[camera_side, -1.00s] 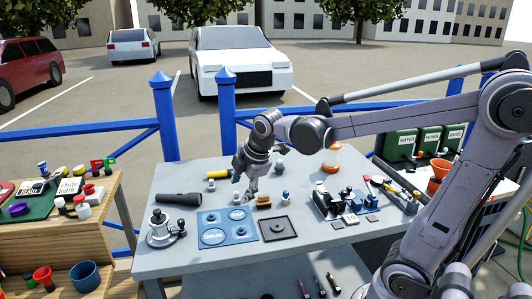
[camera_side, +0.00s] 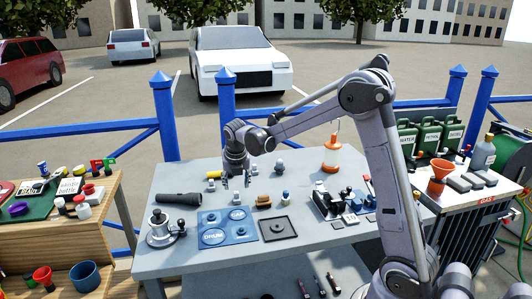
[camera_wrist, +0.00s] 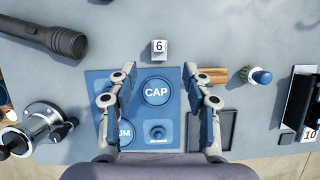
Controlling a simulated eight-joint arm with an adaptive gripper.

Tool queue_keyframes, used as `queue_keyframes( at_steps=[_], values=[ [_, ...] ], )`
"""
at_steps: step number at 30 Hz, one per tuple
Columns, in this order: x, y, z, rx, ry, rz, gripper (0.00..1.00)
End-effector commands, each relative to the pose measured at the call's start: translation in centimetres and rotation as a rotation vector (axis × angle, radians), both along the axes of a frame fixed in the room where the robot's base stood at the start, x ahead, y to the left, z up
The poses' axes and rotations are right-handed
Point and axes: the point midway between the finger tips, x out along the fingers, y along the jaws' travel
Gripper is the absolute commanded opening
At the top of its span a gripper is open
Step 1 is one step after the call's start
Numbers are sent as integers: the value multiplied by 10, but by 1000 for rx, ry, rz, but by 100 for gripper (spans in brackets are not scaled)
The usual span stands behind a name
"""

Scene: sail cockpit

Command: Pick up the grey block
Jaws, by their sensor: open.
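A small pale grey block (camera_wrist: 160,50) marked "6" lies on the table just beyond the blue board in the wrist view. It also shows in the side view (camera_side: 237,198), below my gripper. My gripper (camera_wrist: 159,88) points down with its two fingers wide apart and nothing between them. In the wrist view the fingers straddle the blue board's "CAP" disc, and the block lies ahead of the fingertips. In the side view my gripper (camera_side: 237,183) hangs above the table, apart from the block.
The blue board (camera_wrist: 97,82) lies below. A black flashlight (camera_wrist: 45,36) is left, and a chrome device (camera_wrist: 40,128) stands nearby. A wooden-backed brush (camera_wrist: 212,76), blue-topped piece (camera_wrist: 261,76) and dark square tray (camera_side: 278,229) are right.

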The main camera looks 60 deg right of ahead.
Motion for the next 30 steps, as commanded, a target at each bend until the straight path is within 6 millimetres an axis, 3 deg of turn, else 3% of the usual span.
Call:
queue_keyframes(
  at_steps=[21, 30],
  values=[
    [23, -24, -65, 1, -2, -2, 50],
    [24, -26, -71, 0, -2, -1, 50]
  ],
)
